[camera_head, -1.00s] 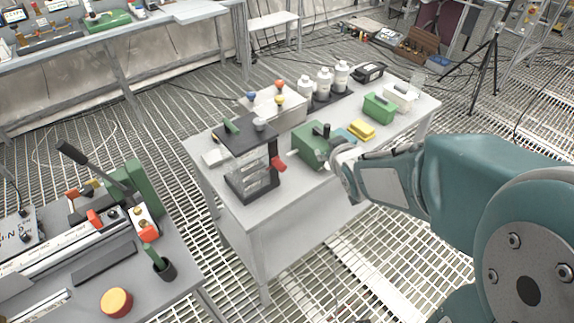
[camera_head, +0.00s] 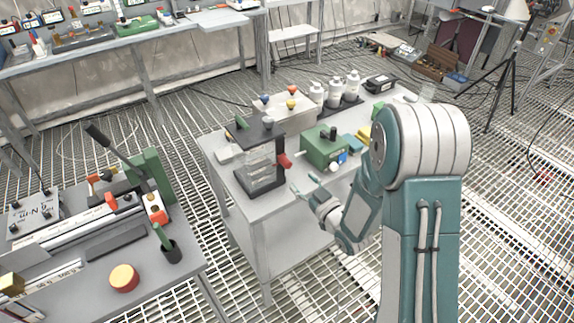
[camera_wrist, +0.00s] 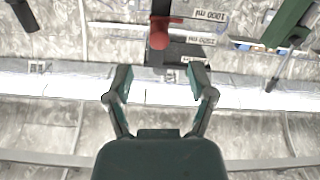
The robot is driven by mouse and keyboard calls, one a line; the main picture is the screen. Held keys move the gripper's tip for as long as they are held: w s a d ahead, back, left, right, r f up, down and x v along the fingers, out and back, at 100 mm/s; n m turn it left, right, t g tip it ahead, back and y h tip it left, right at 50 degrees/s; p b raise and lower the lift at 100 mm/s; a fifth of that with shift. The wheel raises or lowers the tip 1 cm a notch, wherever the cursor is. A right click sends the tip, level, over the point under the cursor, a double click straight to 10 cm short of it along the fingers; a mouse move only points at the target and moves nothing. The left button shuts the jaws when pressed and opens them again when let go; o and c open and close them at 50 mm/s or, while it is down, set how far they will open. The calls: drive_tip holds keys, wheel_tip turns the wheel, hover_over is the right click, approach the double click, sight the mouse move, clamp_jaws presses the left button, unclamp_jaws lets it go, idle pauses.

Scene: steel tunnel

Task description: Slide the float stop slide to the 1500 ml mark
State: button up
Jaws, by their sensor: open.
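The float stop slide is a red knob (camera_head: 284,160) on the right side of a clear tank (camera_head: 258,172) with a black top and base. In the wrist view the red slide (camera_wrist: 159,39) lies beyond my fingertips, near the middle. Beside it are upside-down labels, a 1000 ml mark (camera_wrist: 206,14) and a 1250 ml mark (camera_wrist: 201,40). I cannot tell exactly which mark the slide is level with. I see no 1500 ml label. My gripper (camera_head: 304,184) is open and empty, to the right of and below the knob, apart from it. Its spread fingers also show in the wrist view (camera_wrist: 160,82).
A green box (camera_head: 323,147) stands just right of the tank on the grey table (camera_head: 285,215). White bottles (camera_head: 334,92) and a beige box with coloured knobs (camera_head: 285,108) are behind. A second bench (camera_head: 140,265) with a lever device is at left.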

sight(289, 166)
drive_tip(key=x, duration=0.8)
drive_tip(key=shift+w+a, duration=0.2)
drive_tip(key=shift+w, duration=0.05)
clamp_jaws()
